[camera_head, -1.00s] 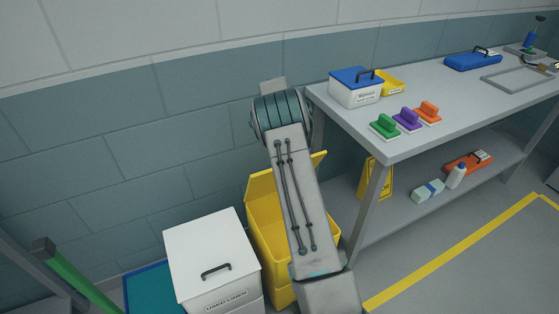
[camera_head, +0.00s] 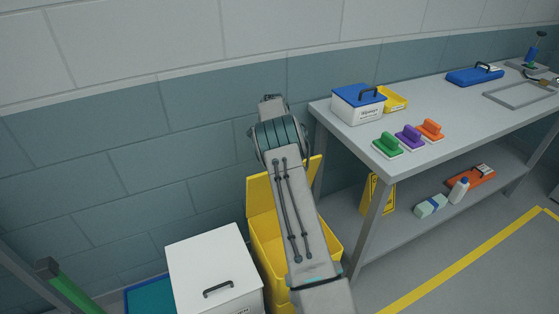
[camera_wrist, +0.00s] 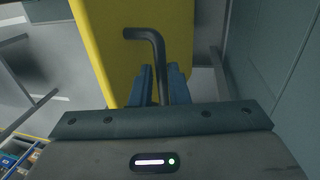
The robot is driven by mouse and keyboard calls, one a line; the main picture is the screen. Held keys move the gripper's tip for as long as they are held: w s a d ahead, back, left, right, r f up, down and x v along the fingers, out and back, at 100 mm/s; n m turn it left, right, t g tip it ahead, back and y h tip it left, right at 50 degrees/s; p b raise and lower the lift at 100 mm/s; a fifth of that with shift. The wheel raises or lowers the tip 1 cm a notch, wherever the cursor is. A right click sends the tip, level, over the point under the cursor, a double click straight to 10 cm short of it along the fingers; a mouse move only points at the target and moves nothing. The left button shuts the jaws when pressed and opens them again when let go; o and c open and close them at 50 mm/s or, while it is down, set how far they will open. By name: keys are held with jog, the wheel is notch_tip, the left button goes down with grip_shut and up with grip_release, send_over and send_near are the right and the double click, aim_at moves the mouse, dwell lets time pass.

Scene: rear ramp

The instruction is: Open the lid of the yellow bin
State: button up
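The yellow bin (camera_head: 268,262) stands against the wall, between a white bin and the workbench. Its lid (camera_head: 262,197) is raised and stands steeply at the back of the bin; my arm covers its middle. In the wrist view the yellow lid (camera_wrist: 118,42) fills the upper middle, with a dark bent handle (camera_wrist: 155,45) on it. My gripper (camera_wrist: 161,80) has one finger on each side of the handle bar and looks closed on it. In the head view my arm hides my gripper and the handle.
The white bin (camera_head: 212,265) with a closed lid stands left of the yellow bin. The grey workbench (camera_head: 440,110) is close on the right, its leg near the bin. The blue tiled wall (camera_head: 100,165) is right behind. Open floor lies at the lower right.

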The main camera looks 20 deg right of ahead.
jog(key=shift+o, duration=1.2)
jog(key=shift+w+a+f, duration=0.1)
jog(key=shift+f, duration=0.35)
jog(key=shift+r, duration=0.25)
jog(key=shift+w+d+r, duration=0.1)
jog(key=shift+d+r, duration=0.1)
jog(key=shift+r, duration=0.2)
jog(key=p+v, duration=0.2)
jog(key=v, duration=1.1)
jog(key=shift+a, duration=0.1)
